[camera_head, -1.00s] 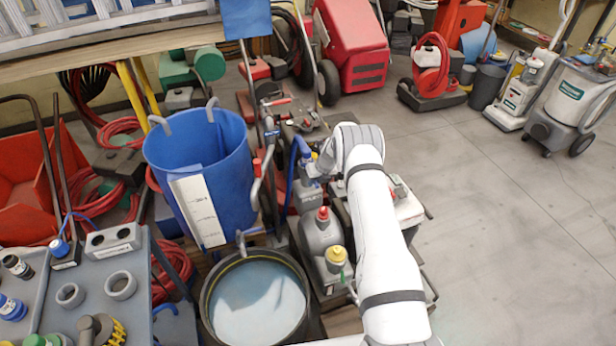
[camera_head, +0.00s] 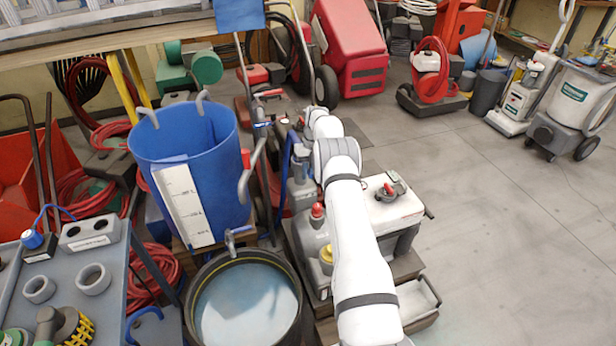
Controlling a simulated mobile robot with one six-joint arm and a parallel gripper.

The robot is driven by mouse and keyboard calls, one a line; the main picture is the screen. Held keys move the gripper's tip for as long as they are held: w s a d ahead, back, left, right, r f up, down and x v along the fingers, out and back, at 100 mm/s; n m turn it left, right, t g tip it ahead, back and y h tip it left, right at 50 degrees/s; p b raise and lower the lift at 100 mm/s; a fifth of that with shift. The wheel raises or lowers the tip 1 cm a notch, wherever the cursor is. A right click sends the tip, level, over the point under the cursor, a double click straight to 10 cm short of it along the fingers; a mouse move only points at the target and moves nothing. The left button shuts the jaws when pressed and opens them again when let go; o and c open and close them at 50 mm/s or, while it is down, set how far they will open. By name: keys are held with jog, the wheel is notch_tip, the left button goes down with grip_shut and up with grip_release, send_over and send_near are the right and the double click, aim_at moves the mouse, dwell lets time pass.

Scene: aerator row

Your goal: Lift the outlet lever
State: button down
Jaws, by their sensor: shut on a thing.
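A tall blue barrel (camera_head: 150,150) with a white level scale (camera_head: 185,205) stands left of centre. A grey tap (camera_head: 238,238) juts from its lower right over a black tub (camera_head: 291,325) of pale water. A curved grey lever-like handle (camera_head: 248,180) with a red top stands at the barrel's right side; I cannot tell whether it is the outlet lever. My white arm reaches from the bottom up to the right of the barrel. My gripper is hidden beyond the wrist, so its jaws and what they hold do not show.
Grey bottles with a red cap (camera_head: 317,210) and a yellow cap (camera_head: 326,255) stand close beside my arm. A white-topped box (camera_head: 395,208) is to its right. A grey bench (camera_head: 110,290) is at lower left. The floor (camera_head: 500,220) at right is clear.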

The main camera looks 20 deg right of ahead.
jog(key=shift+a+f, duration=0.1)
jog(key=shift+a, duration=0.05)
jog(key=c, duration=1.7)
grip_release()
jog(key=shift+w, duration=0.15)
jog(key=shift+o, duration=1.1)
jog(key=v, duration=0.8)
